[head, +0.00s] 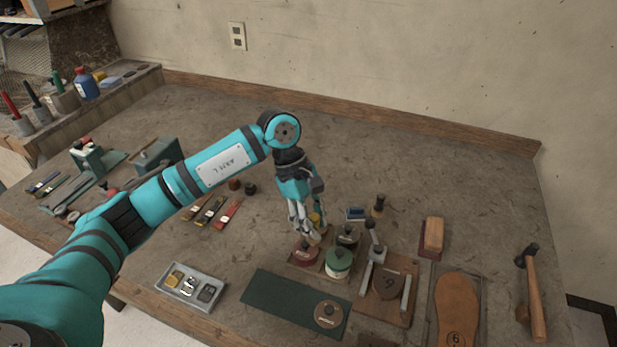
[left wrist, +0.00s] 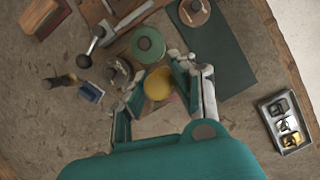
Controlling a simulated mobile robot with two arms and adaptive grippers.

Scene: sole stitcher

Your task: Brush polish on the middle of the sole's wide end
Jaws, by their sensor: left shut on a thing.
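The brown sole (head: 457,308), marked 6, lies at the front right of the bench in the head view; its lower part is cut off. My left gripper (head: 312,232) is far to its left, pointing down among the polish tins. A small dauber-like brush (head: 378,205) stands upright behind the tins. My right gripper is not in view.
A clamp board with a brown piece marked 9 (head: 388,285) stands between tins and sole. A green mat (head: 275,298) with a round disc (head: 328,314), a metal tray (head: 207,298), a wooden-backed brush (head: 433,234) and a hammer (head: 533,290) lie around. The back of the bench is clear.

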